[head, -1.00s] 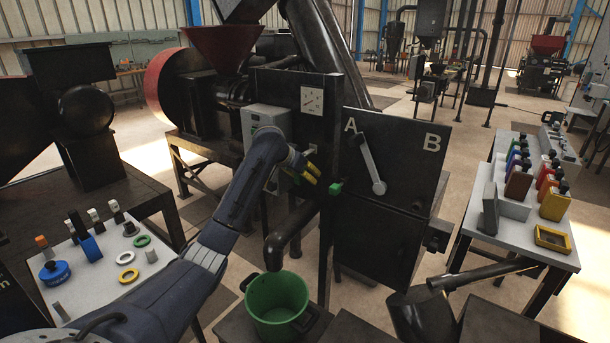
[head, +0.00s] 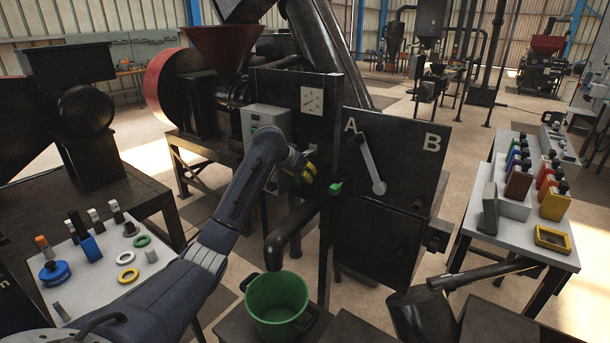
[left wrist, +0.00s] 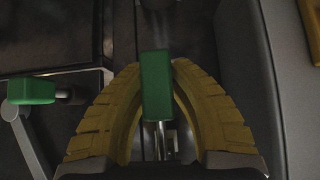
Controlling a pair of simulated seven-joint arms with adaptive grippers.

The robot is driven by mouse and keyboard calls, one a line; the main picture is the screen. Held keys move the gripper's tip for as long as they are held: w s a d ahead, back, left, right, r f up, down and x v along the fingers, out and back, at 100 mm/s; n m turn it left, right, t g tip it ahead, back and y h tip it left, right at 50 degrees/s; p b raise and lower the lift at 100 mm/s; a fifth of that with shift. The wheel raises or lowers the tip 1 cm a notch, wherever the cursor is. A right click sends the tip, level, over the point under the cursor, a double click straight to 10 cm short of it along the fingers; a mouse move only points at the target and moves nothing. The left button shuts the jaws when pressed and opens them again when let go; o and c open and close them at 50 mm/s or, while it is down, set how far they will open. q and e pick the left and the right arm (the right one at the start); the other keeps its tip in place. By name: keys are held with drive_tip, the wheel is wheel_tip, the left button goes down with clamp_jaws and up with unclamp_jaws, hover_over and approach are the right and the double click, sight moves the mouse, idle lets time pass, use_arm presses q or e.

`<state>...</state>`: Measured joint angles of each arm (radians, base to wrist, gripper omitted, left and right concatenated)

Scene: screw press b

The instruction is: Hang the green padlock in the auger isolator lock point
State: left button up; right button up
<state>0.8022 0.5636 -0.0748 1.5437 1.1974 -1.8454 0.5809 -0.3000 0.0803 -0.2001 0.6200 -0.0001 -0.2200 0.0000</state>
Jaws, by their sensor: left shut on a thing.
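My left gripper (head: 304,173) is in front of the dark machine, to the right of the grey control box (head: 265,122). In the left wrist view its yellow fingers (left wrist: 158,72) are shut on the green padlock (left wrist: 155,85). The padlock's green body lies between the fingertips, with bare metal shackle legs showing below it in the picture. In the head view the padlock is mostly hidden by the fingers. I cannot clearly make out the isolator lock point. My right gripper is not in view.
A green knob (head: 335,188) sticks out just right of my left gripper; it also shows in the left wrist view (left wrist: 31,91). A grey lever (head: 372,165) crosses the A/B panel. A green bucket (head: 277,303) stands below. Side tables (head: 75,290) hold tags and rings.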

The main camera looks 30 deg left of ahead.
sight(297, 180)
use_arm(q)
drive_tip(key=shift+r, duration=0.15)
clamp_jaws()
drive_tip(key=shift+r, duration=0.8)
drive_tip(key=shift+s+a, duration=0.15)
drive_tip(key=shift+s, duration=1.5)
drive_tip(key=shift+s+a, duration=0.1)
drive_tip(key=shift+s, duration=1.55)
drive_tip(key=shift+f, duration=0.1)
